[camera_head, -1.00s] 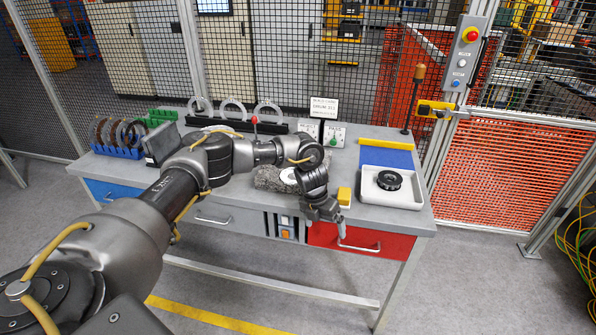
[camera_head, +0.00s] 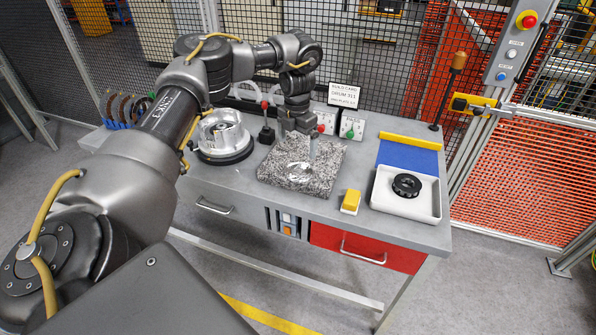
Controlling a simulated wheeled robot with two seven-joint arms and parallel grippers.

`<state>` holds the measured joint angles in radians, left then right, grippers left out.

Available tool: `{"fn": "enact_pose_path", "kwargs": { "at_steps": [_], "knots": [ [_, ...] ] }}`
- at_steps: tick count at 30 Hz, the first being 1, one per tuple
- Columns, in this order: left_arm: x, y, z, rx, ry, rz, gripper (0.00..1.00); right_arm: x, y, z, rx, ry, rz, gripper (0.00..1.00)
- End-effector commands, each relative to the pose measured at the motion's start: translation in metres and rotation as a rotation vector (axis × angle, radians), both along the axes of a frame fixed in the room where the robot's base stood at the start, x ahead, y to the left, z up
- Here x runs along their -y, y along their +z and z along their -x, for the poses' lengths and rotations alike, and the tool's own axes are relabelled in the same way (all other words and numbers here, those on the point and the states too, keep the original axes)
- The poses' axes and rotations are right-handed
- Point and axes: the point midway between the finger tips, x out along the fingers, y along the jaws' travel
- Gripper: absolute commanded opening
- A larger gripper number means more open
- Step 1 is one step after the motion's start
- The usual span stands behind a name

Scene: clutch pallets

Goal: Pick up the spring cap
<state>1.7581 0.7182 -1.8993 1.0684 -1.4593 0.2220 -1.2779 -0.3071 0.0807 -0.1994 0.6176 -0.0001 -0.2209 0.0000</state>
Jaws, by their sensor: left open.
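A black, round, toothed part with a central hole (camera_head: 407,185) lies in the white tray (camera_head: 427,213) at the right of the bench; I cannot tell for certain whether it is the spring cap. A shiny, pale round piece (camera_head: 298,171) lies on the speckled grey granite block (camera_head: 325,179). My left gripper (camera_head: 311,156) points down over the back part of this block, open and empty, left of the tray. Its fingers are small in view, and I cannot tell its exact height. My right gripper is not in view.
A metal drum (camera_head: 222,132) on a black base stands left of the block. A yellow block (camera_head: 351,201) sits near the front edge. A blue mat (camera_head: 409,157) and yellow bar (camera_head: 411,141) lie behind the tray. Sign cards (camera_head: 343,95) and a wire mesh fence stand behind.

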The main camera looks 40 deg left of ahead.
Motion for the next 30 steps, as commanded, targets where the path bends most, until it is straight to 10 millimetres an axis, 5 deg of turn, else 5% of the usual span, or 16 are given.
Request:
{"fn": "enact_pose_path", "kwargs": {
  "at_steps": [5, 14, 20, 30],
  "knots": [
    [0.001, -0.028, 0.000, -0.004, -0.002, 0.001, 1.00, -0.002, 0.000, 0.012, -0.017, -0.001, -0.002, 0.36],
    [-0.001, -0.038, 0.002, -0.001, 0.002, -0.001, 1.00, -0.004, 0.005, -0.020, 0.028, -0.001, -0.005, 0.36],
    [0.002, -0.063, 0.007, -0.005, 0.000, 0.000, 1.00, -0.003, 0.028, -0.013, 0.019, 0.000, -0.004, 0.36],
    [0.001, -0.088, 0.006, 0.000, 0.003, 0.000, 1.00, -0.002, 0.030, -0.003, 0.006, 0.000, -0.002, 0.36]
  ]
}}
